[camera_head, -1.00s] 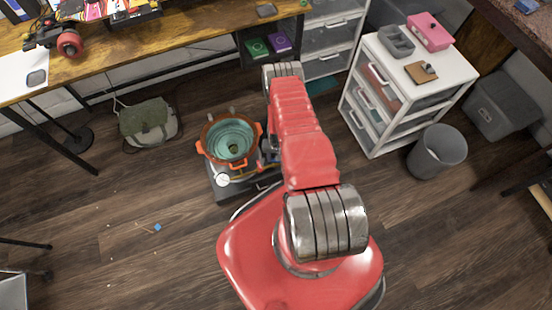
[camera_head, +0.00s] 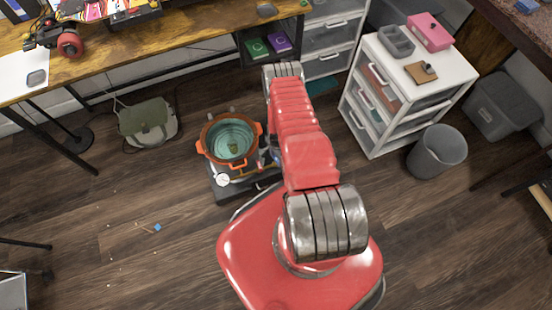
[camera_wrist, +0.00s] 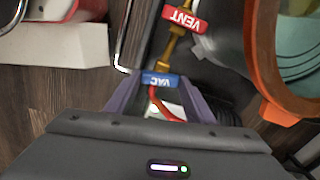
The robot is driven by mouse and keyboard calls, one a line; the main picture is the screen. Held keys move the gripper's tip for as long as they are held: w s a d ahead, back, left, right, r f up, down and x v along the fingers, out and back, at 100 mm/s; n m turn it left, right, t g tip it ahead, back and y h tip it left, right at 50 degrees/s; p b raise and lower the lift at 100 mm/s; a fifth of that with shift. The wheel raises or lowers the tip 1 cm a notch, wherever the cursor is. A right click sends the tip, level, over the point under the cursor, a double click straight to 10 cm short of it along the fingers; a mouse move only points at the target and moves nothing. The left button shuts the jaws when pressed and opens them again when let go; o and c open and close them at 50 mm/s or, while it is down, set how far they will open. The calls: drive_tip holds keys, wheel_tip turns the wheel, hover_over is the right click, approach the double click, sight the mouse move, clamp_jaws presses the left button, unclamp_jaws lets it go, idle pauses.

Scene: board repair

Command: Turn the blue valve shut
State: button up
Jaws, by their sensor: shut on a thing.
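The blue valve handle (camera_wrist: 164,80), marked VAC, lies crosswise between the fingertips of my gripper (camera_wrist: 161,84) in the wrist view. The purple fingers are closed on its two ends. A red valve handle (camera_wrist: 183,18), marked VENT, sits farther up on the same brass fitting (camera_wrist: 173,48). A red hose runs down from the blue valve between the fingers. In the head view, the orange-rimmed pot (camera_head: 203,148) with a teal inside stands on a dark base (camera_head: 228,192).
The pot's orange rim (camera_wrist: 270,85) is close to the right of my gripper in the wrist view. A gauge (camera_head: 222,180) sits at the base's front left. A white drawer unit (camera_head: 385,140) and grey bin (camera_head: 437,152) stand to the right. The floor at left is mostly clear.

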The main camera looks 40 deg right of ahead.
drive_tip(key=shift+w+m, duration=0.2)
drive_tip(key=shift+m, duration=1.1)
drive_tip(key=o, duration=1.1)
drive_tip(key=shift+s, duration=0.15)
drive_tip(key=shift+c, duration=0.2)
drive_tip(key=shift+r, duration=0.1)
wheel_tip(320, 180, up, 14)
drive_tip(key=shift+f, duration=0.25)
